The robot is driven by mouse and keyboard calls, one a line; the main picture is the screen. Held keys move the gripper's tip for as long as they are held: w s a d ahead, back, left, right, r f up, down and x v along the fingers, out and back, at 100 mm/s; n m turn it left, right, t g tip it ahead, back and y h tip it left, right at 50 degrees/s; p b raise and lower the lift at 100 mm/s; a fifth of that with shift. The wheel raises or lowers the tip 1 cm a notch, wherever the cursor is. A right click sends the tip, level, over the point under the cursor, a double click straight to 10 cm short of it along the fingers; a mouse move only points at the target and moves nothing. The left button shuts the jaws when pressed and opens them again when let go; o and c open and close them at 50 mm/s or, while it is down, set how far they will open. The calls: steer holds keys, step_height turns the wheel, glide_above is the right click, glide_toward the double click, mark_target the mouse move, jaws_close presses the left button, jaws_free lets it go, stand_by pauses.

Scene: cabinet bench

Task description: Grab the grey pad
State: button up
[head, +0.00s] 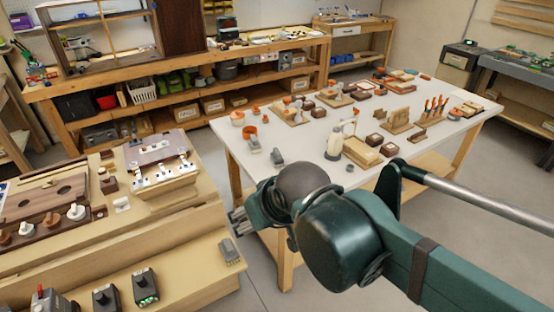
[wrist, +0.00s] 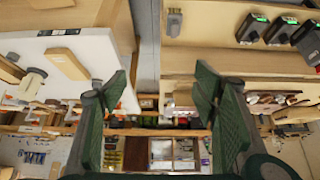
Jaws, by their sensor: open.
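A small grey pad (head: 229,251) lies near the right edge of the lower wooden bench shelf in the head view. It also shows at the top of the wrist view (wrist: 174,22), beyond the fingertips and right of the gap beside the bench. My gripper (head: 237,221) is close to this pad in the head view, with nothing seen in it. In the wrist view my gripper (wrist: 161,82) is open, its two green fingers wide apart, and the pad is not between them. Two other grey blocks, one front (head: 277,157) and one behind (head: 254,144), stand on the white table.
The white table (head: 310,170), crowded with wooden parts, is to the right. A floor gap separates bench and table.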

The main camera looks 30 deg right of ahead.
steer(key=w+d+r+m+g+h+p, duration=0.1)
steer(key=w+d+r+m+p, duration=0.15)
steer(key=w, duration=0.25)
steer(key=w+d+r+m+g+p, duration=0.1)
steer(key=w+d+r+m, duration=0.15)
steer(key=w, duration=0.25)
steer(key=m+g+h+p, duration=0.2)
steer(key=m+g+p, duration=0.4)
steer(key=m+p, duration=0.75)
glide_above(276, 151)
steer(key=a+b, duration=0.2)
steer(key=b, duration=0.1)
step_height(276, 151, down, 14)
steer(key=m, duration=0.2)
steer(key=shift+w, duration=0.25)
steer(key=shift+f, duration=0.1)
steer(key=shift+x, duration=1.2)
steer(key=shift+d+f, duration=0.1)
steer(key=shift+d, duration=0.05)
